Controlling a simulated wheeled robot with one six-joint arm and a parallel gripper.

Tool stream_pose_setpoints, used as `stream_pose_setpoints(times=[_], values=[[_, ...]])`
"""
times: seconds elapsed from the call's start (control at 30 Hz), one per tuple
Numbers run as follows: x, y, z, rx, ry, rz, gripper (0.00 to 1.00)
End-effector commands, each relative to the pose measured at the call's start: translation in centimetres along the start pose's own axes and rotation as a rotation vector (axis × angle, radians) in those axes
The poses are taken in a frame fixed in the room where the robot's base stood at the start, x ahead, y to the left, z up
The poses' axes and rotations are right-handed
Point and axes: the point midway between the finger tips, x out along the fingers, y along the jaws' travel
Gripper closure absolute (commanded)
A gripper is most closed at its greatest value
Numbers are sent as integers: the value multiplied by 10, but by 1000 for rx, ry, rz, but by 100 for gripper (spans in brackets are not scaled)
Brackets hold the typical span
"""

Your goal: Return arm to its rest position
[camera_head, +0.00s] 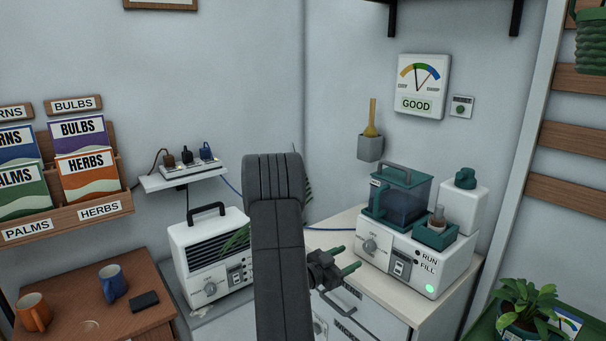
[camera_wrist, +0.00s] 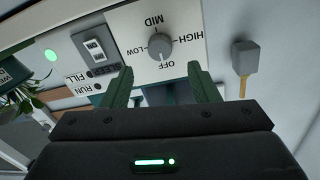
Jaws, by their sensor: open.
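My gripper (camera_head: 352,257) is open and empty, its two green fingers apart at the left front of the white humidifier-like machine (camera_head: 424,270). My dark arm rises through the middle of the head view and hides part of the cabinet and wall behind it. In the wrist view my gripper (camera_wrist: 160,70) faces the machine's front panel (camera_wrist: 190,25), which appears upside down. The grey dial (camera_wrist: 159,50) lies beyond the fingertips, with a visible gap in the head view. A green light (camera_wrist: 50,55) glows beside the RUN and FILL labels.
A white heater-like box (camera_head: 208,228) stands left of my arm. The machine rests on a pale cabinet top (camera_head: 345,219). A brown table (camera_head: 70,283) with two mugs is at lower left. A potted plant (camera_head: 527,298) is at lower right.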

Motion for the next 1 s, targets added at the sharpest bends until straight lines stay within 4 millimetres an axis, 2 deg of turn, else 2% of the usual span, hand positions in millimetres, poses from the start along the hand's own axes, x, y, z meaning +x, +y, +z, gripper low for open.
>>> stream_pose_setpoints(times=[0.03, 0.2, 0.4, 0.6, 1.0], values=[[12, 1, 0, 1, 1, 3, 45], [42, 1, 0, 1, 1, 2, 45], [66, 0, 0, 1, 1, 1, 45], [73, 0, 0, 1, 0, -1, 45], [67, -1, 0, 2, 0, -2, 45]])
